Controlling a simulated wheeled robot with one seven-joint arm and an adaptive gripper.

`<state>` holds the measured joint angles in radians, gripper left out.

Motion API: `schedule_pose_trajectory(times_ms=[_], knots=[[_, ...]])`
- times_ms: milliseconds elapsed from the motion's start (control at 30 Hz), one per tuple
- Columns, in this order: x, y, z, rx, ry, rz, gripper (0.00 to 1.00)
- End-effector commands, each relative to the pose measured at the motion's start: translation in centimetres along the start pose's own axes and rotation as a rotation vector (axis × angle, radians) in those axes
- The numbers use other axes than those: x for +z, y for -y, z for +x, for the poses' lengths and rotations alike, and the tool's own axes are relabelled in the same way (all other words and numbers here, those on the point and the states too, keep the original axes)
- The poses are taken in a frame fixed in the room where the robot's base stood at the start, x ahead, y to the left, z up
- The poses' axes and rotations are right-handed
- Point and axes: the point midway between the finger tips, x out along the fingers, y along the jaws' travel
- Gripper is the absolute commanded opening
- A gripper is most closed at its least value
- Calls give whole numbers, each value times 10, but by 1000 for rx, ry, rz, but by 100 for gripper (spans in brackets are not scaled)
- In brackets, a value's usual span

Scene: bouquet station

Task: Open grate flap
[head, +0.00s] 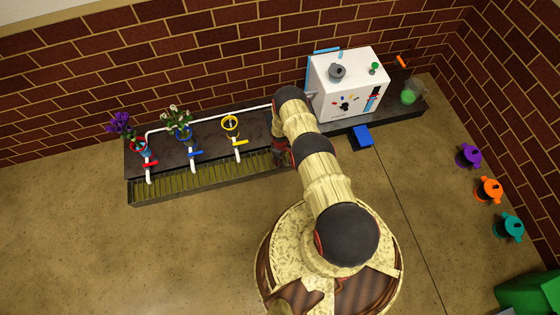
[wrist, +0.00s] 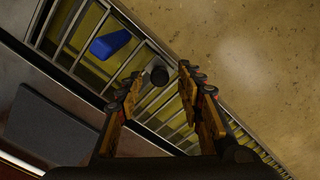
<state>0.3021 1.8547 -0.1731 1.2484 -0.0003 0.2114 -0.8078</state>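The grate (head: 205,180) runs along the front of the dark counter in the head view. In the wrist view the grate (wrist: 182,128) shows metal bars over a yellow bottom. A dark round knob (wrist: 159,75) stands at the grate, between my fingertips in the picture. My gripper (wrist: 160,80) is open, with one finger on either side of the knob; I see no clear contact. In the head view my gripper is low at the grate's right end, largely hidden by my arm. The flap's outline is hard to make out.
A blue piece (wrist: 110,43) shows at the bars. Three coloured taps and rings line the counter (head: 262,127), two rings holding flowers. A white machine (head: 348,82) stands right. A blue block (head: 363,137) lies before it. Several coloured pots are at far right. The floor left is clear.

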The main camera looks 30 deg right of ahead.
Motion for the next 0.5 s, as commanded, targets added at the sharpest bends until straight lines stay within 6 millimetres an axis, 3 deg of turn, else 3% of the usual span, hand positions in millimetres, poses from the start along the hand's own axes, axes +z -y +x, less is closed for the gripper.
schedule_pose_trajectory(times_ms=[333,500], knots=[[0,0,5,0,0,0,37],[0,0,5,0,0,0,29]])
